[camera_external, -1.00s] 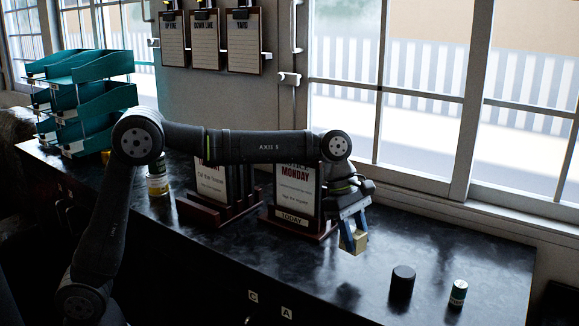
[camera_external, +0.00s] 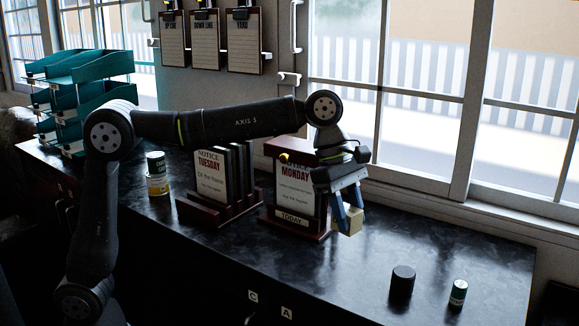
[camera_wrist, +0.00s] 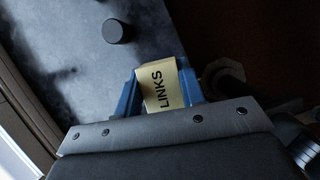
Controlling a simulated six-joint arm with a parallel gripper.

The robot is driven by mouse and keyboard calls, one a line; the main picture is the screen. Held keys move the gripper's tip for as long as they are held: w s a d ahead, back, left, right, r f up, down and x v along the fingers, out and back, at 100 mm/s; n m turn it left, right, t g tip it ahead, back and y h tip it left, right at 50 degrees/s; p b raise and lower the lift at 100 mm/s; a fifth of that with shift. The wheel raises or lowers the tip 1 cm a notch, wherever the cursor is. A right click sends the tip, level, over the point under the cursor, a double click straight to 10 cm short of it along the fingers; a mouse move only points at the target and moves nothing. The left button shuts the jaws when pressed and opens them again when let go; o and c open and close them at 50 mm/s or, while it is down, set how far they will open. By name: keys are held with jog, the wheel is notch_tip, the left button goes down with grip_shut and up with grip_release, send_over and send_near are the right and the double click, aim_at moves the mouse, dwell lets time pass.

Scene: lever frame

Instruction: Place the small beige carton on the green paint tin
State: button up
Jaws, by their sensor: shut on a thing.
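The small beige carton (camera_external: 348,221) is held between the blue fingers of my gripper (camera_external: 347,218), above the dark counter beside the Monday notice stand. In the wrist view the carton (camera_wrist: 160,90) shows the word LINKS, and my gripper (camera_wrist: 162,92) is shut on it from both sides. A small green tin with a pale band (camera_external: 458,292) stands upright at the counter's right. Another dark green tin (camera_external: 156,162) sits on a white and yellow tin (camera_external: 158,185) at the left. I cannot tell which is the paint tin.
A black cylinder (camera_external: 402,281) stands left of the right-hand green tin. The Monday notice stand (camera_external: 294,190) is close to my gripper, and the Tuesday stand (camera_external: 211,178) is left of it. Teal trays (camera_external: 95,100) stand at the far left. The counter's front right is mostly clear.

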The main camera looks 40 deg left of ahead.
aim_at(350, 210)
notch_tip(350, 210, up, 14)
jog(key=w+a+r+n+t, duration=0.1)
jog(key=w+a+n, duration=0.3)
jog(key=a, duration=0.7)
jog(key=w+a+n+t+y, duration=0.1)
jog(key=w+a+n, duration=0.2)
jog(key=w+a, duration=0.5)
jog(key=w+a+r+n+t, duration=0.1)
jog(key=w+a+n+t, duration=0.15)
jog(key=a, duration=1.05)
jog(key=s+a+f+n+y, duration=0.15)
jog(key=a+n, duration=0.25)
jog(key=a, duration=0.6)
jog(key=s+a+n+y, duration=0.1)
jog(key=s+a+n, duration=0.2)
jog(key=a, duration=0.7)
jog(key=s+a+f+n+y, duration=0.15)
jog(key=a+n, duration=0.25)
jog(key=a, duration=0.6)
jog(key=shift+t+h, duration=0.3)
jog(key=shift+t, duration=0.05)
jog(key=a+f, duration=1.1)
jog(key=shift+w, duration=0.25)
jog(key=shift+a+f, duration=0.1)
jog(key=shift+a, duration=0.1)
jog(key=shift+f, duration=1.9)
